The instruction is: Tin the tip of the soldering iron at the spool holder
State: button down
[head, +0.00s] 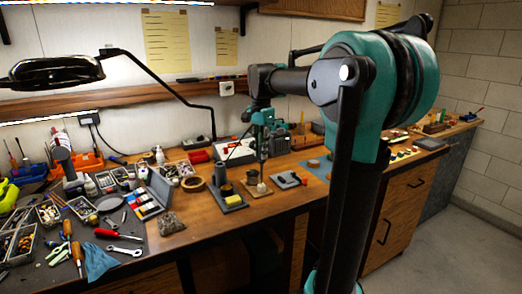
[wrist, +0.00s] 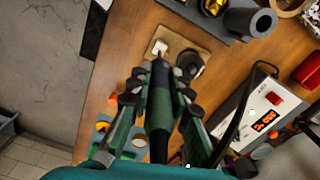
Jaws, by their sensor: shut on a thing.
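My gripper (wrist: 162,88) is shut around the dark handle of the soldering iron (wrist: 160,110), seen in the wrist view with its front end toward the spool holder. In the head view my gripper (head: 262,133) points down over the bench, with the iron (head: 262,165) hanging upright below it. The spool holder's wooden base (wrist: 180,36) carries a small pale block (wrist: 160,48) and a dark round part (wrist: 190,63), partly behind my fingers. The base (head: 258,192) also shows in the head view under the iron. The tip is too small to tell whether it touches anything.
The soldering station (wrist: 250,105), with a lit red display, stands to the right; a dark cable runs beside it. A grey stand (head: 229,204) with a yellow sponge is left of the base. A small grey plate (head: 287,181) lies right. The bench's left is crowded with tools.

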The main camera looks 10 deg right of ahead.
aim_at(260, 132)
jog(key=shift+f, duration=0.4)
dwell(3.7)
dwell(0.7)
jog(key=shift+r, duration=3.05)
jog(key=shift+a, duration=0.1)
